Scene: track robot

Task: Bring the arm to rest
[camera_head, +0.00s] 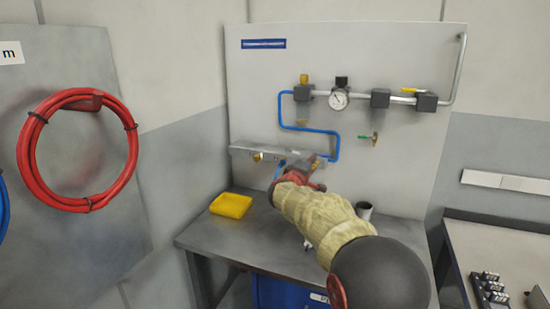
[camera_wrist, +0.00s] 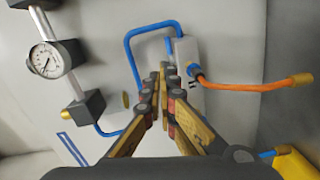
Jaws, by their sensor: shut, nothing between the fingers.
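My arm, in a pale yellow sleeve (camera_head: 318,218), reaches from the lower right of the head view up toward the wall panel. My gripper (camera_wrist: 163,70) is shut and empty, its fingertips together in the wrist view. In the head view its end is near the grey shelf (camera_head: 248,152) on the panel, partly hidden by the red wrist.
The panel (camera_head: 400,160) carries a gauge (camera_head: 339,99), valves and pipes. Below, a grey bench (camera_head: 215,240) holds a yellow bin (camera_head: 231,205) and a dark cup (camera_head: 364,209). A red hose coil (camera_head: 32,150) hangs left. Another bench (camera_head: 470,240) stands right.

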